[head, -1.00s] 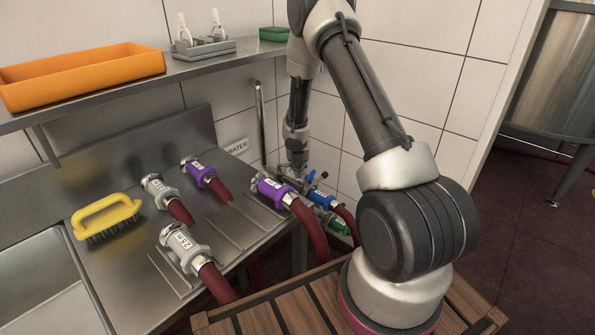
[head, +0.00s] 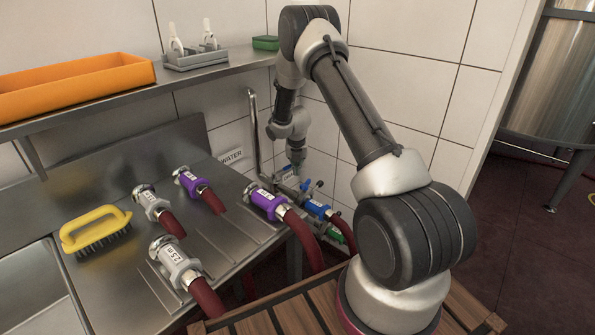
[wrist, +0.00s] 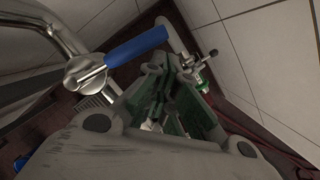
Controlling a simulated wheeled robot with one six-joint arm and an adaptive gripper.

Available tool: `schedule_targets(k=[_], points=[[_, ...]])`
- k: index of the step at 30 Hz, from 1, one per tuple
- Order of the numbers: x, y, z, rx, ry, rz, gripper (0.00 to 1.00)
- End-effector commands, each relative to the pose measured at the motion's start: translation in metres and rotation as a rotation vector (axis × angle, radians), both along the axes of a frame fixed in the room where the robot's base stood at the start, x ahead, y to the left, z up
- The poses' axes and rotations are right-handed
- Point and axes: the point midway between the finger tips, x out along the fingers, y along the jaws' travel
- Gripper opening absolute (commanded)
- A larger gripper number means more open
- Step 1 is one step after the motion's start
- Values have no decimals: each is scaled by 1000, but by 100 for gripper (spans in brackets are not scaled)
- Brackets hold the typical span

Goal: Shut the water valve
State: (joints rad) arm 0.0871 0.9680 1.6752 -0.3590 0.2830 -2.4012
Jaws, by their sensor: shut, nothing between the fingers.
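The water valve's blue lever (wrist: 137,46) shows in the wrist view, left of and above my fingers. It runs from a metal pivot (wrist: 86,71) on the steel pipe toward the upper right and slants across the line of that pipe. In the head view the blue lever (head: 307,184) is small, below the WATER sign's right side and close to my gripper (head: 297,168). My gripper (wrist: 163,80) is shut and empty. The lever is beside the fingers, not between them; I cannot tell whether they touch it.
A steel pipe (head: 254,130) rises by the tiled wall beside the WATER sign (head: 232,157). Purple (head: 267,203), blue (head: 318,209) and grey hose couplings (head: 173,259) crowd the area. A shelf with an orange tray (head: 75,83) hangs above. A yellow brush (head: 95,229) lies left.

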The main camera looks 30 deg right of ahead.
Motion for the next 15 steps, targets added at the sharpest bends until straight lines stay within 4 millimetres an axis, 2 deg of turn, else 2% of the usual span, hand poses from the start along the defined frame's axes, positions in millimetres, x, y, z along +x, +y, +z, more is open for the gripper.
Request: schedule_targets(k=[15], points=[[10, -1, 0, 0, -1, 0, 0]])
